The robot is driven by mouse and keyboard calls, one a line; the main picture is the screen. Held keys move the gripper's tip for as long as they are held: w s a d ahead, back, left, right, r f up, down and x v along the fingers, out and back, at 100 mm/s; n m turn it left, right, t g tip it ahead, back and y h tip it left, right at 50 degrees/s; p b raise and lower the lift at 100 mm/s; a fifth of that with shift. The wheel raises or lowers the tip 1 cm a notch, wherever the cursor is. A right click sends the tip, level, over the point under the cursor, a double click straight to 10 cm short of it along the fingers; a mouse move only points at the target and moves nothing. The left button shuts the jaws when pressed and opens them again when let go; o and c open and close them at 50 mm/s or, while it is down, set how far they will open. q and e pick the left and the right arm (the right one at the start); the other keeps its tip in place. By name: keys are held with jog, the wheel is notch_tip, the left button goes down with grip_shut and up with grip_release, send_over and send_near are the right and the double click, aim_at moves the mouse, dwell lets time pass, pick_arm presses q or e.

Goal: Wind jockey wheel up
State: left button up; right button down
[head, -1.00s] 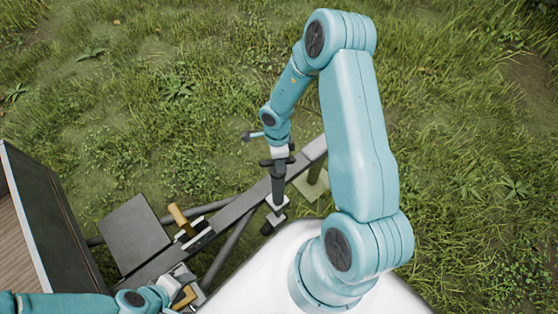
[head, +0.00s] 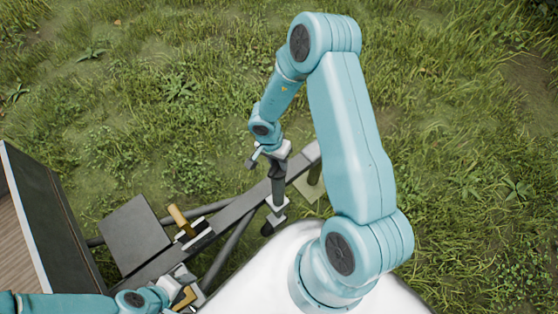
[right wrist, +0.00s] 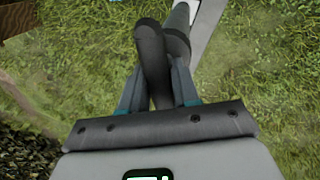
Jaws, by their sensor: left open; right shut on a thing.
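The jockey wheel's dark upright stem (head: 278,188) stands beside the grey drawbar in the head view, with a pale clamp (head: 277,211) around its lower part. My right gripper (head: 276,160) is at the top of the stem. In the right wrist view its fingers (right wrist: 157,92) are shut on the dark crank handle (right wrist: 151,55), and the stem (right wrist: 178,40) shows just behind it. The wheel itself cannot be made out clearly. My left gripper (head: 184,292) is open, low at the left beside the drawbar, partly hidden by its own wrist.
The grey drawbar (head: 238,208) runs diagonally from the trailer, whose dark side wall (head: 48,220) stands at the left. A tan-gripped lever (head: 178,215) and a dark flat plate (head: 135,234) sit near it. Open grass (head: 150,100) lies beyond.

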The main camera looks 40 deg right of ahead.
jog(key=n+t+h, duration=0.1)
jog(key=n, duration=0.6)
jog(key=shift+w+a, duration=0.15)
jog(key=n, duration=0.5)
jog(key=shift+a+t+h, duration=0.1)
jog(key=shift+t+h, duration=0.2)
jog(key=shift+t, duration=0.1)
jog(key=n, duration=0.3)
jog(key=shift+n+t, duration=0.3)
jog(key=n, duration=0.3)
jog(key=shift+s+a+n+t, duration=0.1)
jog(key=shift+s+n+t, duration=0.1)
jog(key=shift+n+t, duration=0.15)
jog(key=n, duration=0.4)
jog(key=shift+s+f+n+t, duration=0.1)
jog(key=shift+n+t, duration=0.15)
jog(key=shift+t, duration=0.1)
jog(key=n+y, duration=0.1)
jog(key=n, duration=0.2)
jog(key=shift+n, duration=0.3)
jog(key=shift+s+a+n+t+y, duration=0.1)
jog(key=shift+n+t+y, duration=0.3)
jog(key=shift+n, duration=1.5)
